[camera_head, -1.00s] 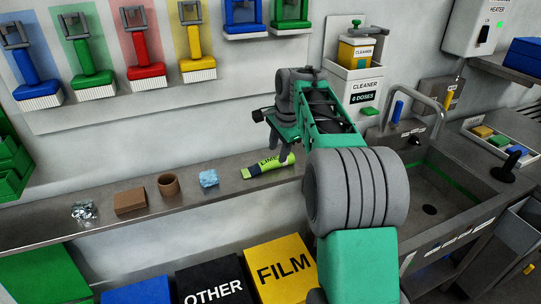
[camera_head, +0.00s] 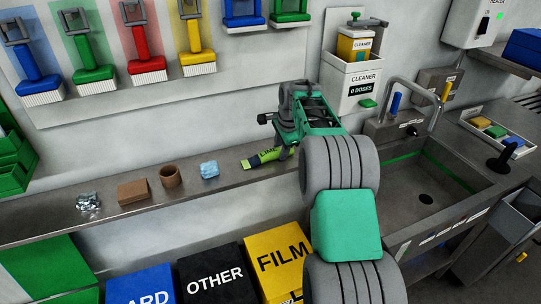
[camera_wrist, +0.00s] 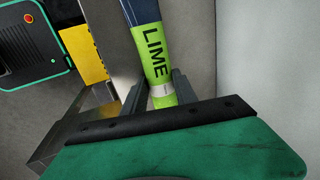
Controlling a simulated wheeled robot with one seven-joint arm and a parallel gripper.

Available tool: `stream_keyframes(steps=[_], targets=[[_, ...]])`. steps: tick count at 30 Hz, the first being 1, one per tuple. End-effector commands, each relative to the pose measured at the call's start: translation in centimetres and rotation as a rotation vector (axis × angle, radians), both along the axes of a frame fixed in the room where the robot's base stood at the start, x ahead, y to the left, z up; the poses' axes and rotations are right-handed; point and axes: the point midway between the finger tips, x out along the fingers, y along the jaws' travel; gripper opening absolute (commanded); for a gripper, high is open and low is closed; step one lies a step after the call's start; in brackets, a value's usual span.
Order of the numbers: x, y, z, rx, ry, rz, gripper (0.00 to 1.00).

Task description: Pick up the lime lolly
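The lime lolly (camera_head: 264,157) lies on the narrow metal shelf, in a bright green wrapper with a dark blue end. In the wrist view the lime lolly (camera_wrist: 155,50) runs up the picture, with its LIME print and a pale band showing. My gripper (camera_wrist: 159,82) has one dark finger on each side of the lolly's near end. The fingers look apart, with small gaps beside the wrapper. In the head view my gripper (camera_head: 285,152) is at the lolly's right end and hides that end.
Crumpled foil (camera_head: 88,202), a brown block (camera_head: 133,191), a brown cup (camera_head: 170,178) and a blue crumpled piece (camera_head: 209,170) stand left of the lolly on the shelf (camera_head: 50,204). Labelled bins (camera_head: 279,240) stand below. A sink (camera_head: 420,185) is at the right.

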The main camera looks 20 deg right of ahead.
Motion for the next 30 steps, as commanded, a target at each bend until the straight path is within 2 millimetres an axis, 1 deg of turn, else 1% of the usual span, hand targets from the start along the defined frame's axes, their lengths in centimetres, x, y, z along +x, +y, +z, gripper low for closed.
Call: stream_keyframes(steps=[1, 9, 12, 23, 26, 28, 30], targets=[[0.0, 0.0, 0.0, 0.000, 0.001, 0.000, 0.28], [0.0, 0.0, 0.0, 0.000, 0.001, 0.000, 0.06], [0.0, 0.0, 0.0, 0.000, 0.001, 0.000, 0.00], [0.0, 0.0, 0.3, 0.000, -0.001, 0.000, 0.00], [0.1, 0.0, 1.0, -0.001, -0.003, 0.000, 0.00], [0.1, 0.0, 1.8, 0.000, -0.003, 0.000, 0.00], [0.1, 0.0, 3.2, 0.000, -0.005, 0.001, 0.00]])
